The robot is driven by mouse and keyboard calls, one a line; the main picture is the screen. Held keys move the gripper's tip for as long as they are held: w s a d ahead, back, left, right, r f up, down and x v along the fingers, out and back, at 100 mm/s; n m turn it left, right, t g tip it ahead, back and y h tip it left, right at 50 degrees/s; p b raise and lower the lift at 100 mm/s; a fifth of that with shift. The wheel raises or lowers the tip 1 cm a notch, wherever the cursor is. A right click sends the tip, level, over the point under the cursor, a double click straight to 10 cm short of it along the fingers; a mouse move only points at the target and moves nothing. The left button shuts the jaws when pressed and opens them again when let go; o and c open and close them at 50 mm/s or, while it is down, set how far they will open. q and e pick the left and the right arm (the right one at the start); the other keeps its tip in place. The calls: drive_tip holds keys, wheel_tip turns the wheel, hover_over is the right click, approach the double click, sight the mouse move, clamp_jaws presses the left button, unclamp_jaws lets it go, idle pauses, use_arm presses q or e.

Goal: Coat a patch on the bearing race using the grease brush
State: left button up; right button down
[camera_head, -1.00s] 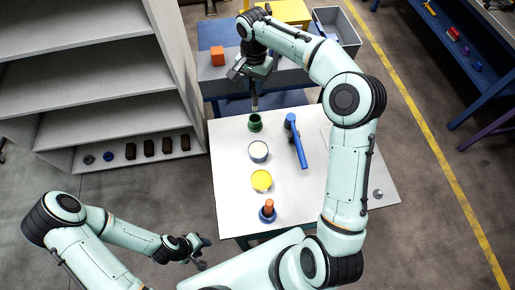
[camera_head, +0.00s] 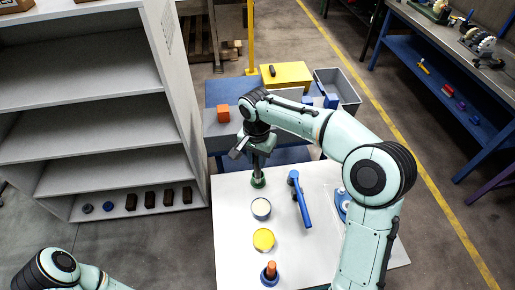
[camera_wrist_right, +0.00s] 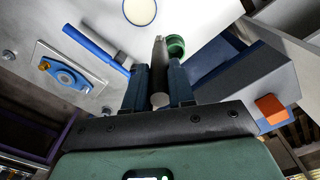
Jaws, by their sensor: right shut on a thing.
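My right gripper (camera_head: 259,150) is shut on a grey brush-like tool (camera_wrist_right: 159,52), which points down at the green cup (camera_head: 258,184). In the right wrist view the tool passes between the two dark fingers and its far end lies at the left edge of the green cup (camera_wrist_right: 176,46). I cannot tell whether its end is inside the cup. A blue bearing housing with a pale ring (camera_wrist_right: 66,76) sits on a plate at the left of the wrist view. In the head view my right arm partly hides this blue housing (camera_head: 342,203). My left gripper is out of frame.
On the white table (camera_head: 230,262) stand a pale-topped can (camera_head: 261,208), a yellow-topped can (camera_head: 263,239) and a blue holder with an orange peg (camera_head: 270,273). A blue-handled tool (camera_head: 300,200) lies right of the cans. An orange block (camera_head: 223,113) and a grey bin (camera_head: 338,87) are behind.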

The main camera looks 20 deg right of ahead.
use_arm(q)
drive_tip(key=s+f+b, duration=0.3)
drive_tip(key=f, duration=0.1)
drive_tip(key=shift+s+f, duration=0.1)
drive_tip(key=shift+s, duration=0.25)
use_arm(e)
drive_tip(key=s+a+f, duration=0.1)
drive_tip(key=s+f, duration=0.4)
drive_tip(key=f, duration=0.1)
drive_tip(key=shift+s+f, duration=0.3)
drive_tip(key=shift+f, duration=0.05)
drive_tip(key=shift+a, duration=0.1)
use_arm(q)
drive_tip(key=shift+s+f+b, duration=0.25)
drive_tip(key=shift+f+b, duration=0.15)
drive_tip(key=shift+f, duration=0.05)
use_arm(e)
drive_tip(key=shift+f, duration=0.6)
idle(0.9)
drive_tip(key=shift+r, duration=0.1)
